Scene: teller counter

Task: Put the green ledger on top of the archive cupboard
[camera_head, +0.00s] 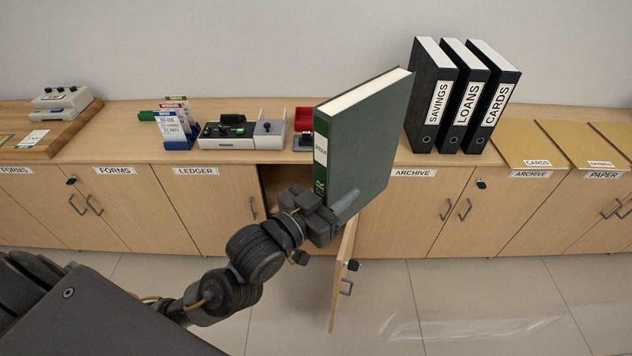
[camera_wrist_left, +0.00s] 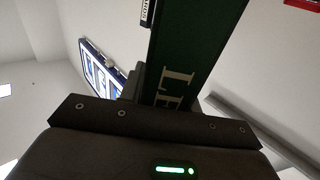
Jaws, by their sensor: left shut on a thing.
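The green ledger (camera_head: 368,140) is a thick dark green book with a white spine label, upright in the middle of the head view. My left gripper (camera_head: 335,212) is shut on its lower part and holds it up in front of the counter. In the left wrist view the ledger's spine (camera_wrist_left: 195,50) rises from the jaws, with the letters "LE" showing. The archive cupboard (camera_head: 408,205), labelled ARCHIVE, is just right of the ledger, which hides part of its top. My right gripper does not show.
Black binders (camera_head: 462,98) marked SAVINGS, LOANS and CARDS stand on the archive top. An open cupboard door (camera_head: 342,275) juts out below the ledger. A card machine (camera_head: 240,133) and a red box (camera_head: 303,118) stand to the left. Tan folders (camera_head: 523,146) lie to the right.

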